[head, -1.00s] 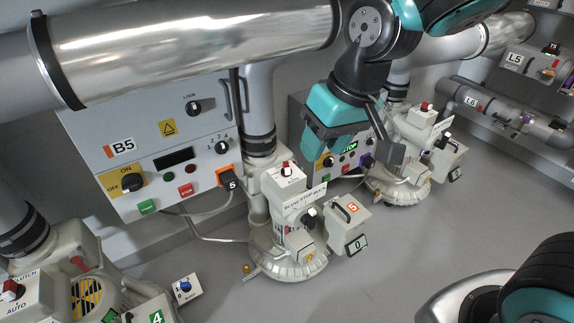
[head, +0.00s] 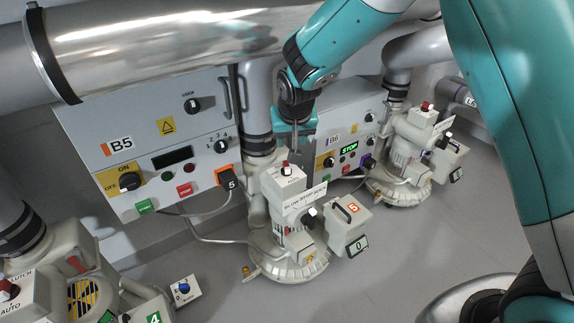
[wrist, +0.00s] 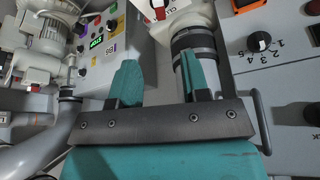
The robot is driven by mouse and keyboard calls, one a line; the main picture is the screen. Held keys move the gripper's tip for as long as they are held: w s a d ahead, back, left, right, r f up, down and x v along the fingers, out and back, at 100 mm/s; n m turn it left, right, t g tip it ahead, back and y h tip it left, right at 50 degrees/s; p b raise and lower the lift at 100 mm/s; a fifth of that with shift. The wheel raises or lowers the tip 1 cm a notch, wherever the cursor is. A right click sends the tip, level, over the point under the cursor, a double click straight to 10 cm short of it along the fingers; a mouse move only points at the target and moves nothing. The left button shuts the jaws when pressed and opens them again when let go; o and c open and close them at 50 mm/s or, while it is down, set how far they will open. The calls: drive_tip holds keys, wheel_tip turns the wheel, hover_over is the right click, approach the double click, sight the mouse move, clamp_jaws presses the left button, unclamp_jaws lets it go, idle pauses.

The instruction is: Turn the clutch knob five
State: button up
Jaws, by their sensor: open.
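The clutch knob of blower five (head: 287,170) is a small red and white knob on top of the pale blower unit marked with an orange 5. It also shows at the top edge of the wrist view (wrist: 158,10), partly cut off, beside lettering that is only partly readable. My gripper (head: 293,146) is above and just behind the knob in the head view, pointing down. In the wrist view its two teal fingers (wrist: 161,75) stand wide apart with nothing between them. The knob lies beyond the fingertips, apart from them.
The grey B5 panel (head: 205,120) with its dials and buttons is left of my gripper. The B6 panel (head: 340,115) and another blower (head: 408,150) stand to the right. A large silver pipe (head: 190,45) runs overhead. A vertical pipe (head: 258,95) rises close behind the knob.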

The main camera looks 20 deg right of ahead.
sight(287, 165)
drive_tip(key=b+x, duration=0.2)
drive_tip(key=x, duration=1.1)
drive_tip(key=shift+f, duration=0.35)
drive_tip(key=shift+r, duration=0.1)
clamp_jaws()
